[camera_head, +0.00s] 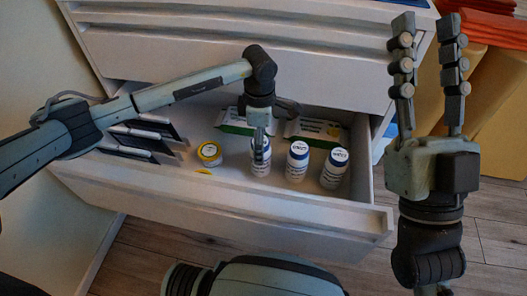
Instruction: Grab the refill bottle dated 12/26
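My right gripper (427,25) is raised outside the drawer, open and empty, fingers pointing up.
The drawer (240,210) also holds a yellow-lidded tape or tub (210,153), green-and-white boxes (318,129) at the back and dark upright items (145,138) at left. Closed drawers (290,55) stand above. Orange towels (495,28) are at right.

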